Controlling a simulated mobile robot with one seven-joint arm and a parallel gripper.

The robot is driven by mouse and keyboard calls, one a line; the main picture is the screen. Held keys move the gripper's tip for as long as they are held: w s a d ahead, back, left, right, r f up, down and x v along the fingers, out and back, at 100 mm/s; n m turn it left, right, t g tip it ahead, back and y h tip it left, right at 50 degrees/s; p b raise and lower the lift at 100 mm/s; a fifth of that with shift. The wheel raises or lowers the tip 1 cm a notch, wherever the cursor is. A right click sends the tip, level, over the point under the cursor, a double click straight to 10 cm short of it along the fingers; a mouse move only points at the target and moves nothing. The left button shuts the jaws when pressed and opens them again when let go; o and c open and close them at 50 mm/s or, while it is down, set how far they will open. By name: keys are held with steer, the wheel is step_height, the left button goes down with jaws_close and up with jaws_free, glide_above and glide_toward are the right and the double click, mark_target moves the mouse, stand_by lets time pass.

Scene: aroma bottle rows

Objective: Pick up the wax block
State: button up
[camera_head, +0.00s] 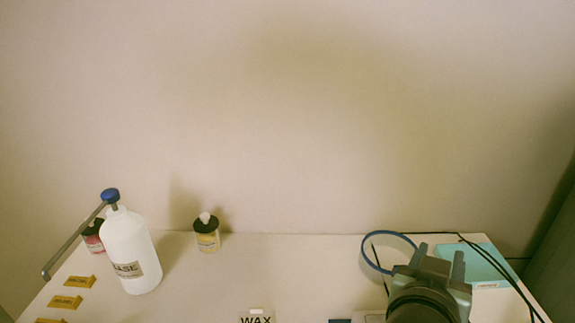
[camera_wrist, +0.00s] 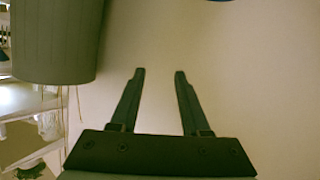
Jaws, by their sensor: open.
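A white item lettered "WAX" (camera_head: 256,319) shows at the bottom edge of the head view, mostly cut off. I cannot tell whether this is the wax block itself or a label. My gripper (camera_head: 439,256) is at the right side of the table, well to the right of the lettering. Its two fingers are apart with nothing between them. In the wrist view the fingers (camera_wrist: 160,72) are also spread and empty, against a plain pale surface. No wax block shows in the wrist view.
A white pump bottle (camera_head: 131,255) stands at left, with a red-labelled jar (camera_head: 92,237) behind it and a yellow-labelled jar (camera_head: 207,234) to its right. Yellow tags (camera_head: 66,302) line the left edge. A teal box (camera_head: 484,265) and dark cable lie near my gripper.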

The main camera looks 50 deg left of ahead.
steer(key=s+a+f+n+g+h+p, duration=0.1)
steer(key=s+a+f+n+g+p, duration=0.1)
steer(key=s+a+f+g+p, duration=0.25)
steer(key=s+a+f+n+g+p, duration=0.1)
steer(key=s+f+g+p, duration=0.2)
steer(key=s+p, duration=0.4)
steer(key=s+d+f+n+g+h+p, duration=0.25)
steer(key=s+g+p, duration=0.45)
steer(key=s+p, duration=0.65)
steer(key=shift+h, duration=0.25)
steer(key=f, duration=0.2)
steer(key=s+f+b, duration=0.1)
steer(key=f, duration=0.4)
steer(key=shift+s+f+b, duration=0.25)
steer(key=shift+s+b, duration=0.1)
steer(key=shift+s+f, duration=0.2)
steer(key=shift+f, duration=2.85)
steer(key=shift+d, duration=0.1)
jaws_close()
